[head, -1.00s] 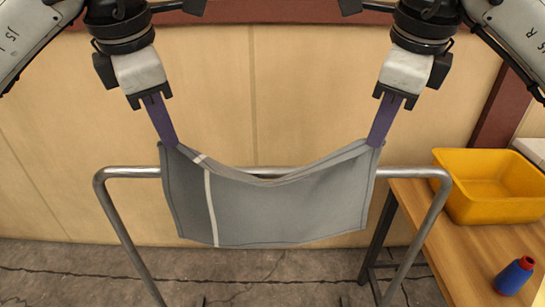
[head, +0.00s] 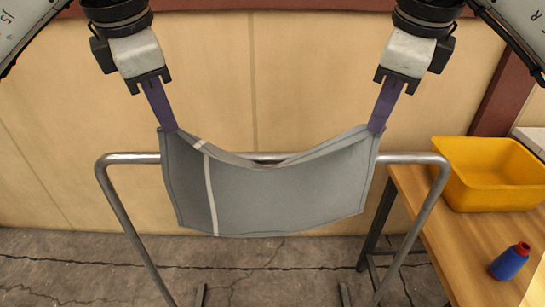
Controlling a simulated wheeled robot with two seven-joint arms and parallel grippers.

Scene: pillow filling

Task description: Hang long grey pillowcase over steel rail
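The grey pillowcase (head: 285,200) with a pale stripe hangs between my two grippers, its top edge sagging in the middle. My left gripper (head: 168,128) is shut on its upper left corner, and my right gripper (head: 377,130) is shut on its upper right corner. The steel rail (head: 130,158) is a bent tube frame. The pillowcase hides most of the middle of its top bar; a short piece shows above the sag. The cloth's visible face hangs on the near side of the bar. I cannot tell whether any cloth lies behind it.
A wooden table (head: 450,235) stands at the right, close to the rail's right leg. A plain tan wall (head: 310,80) is behind the rail. The floor (head: 70,265) at left is clear.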

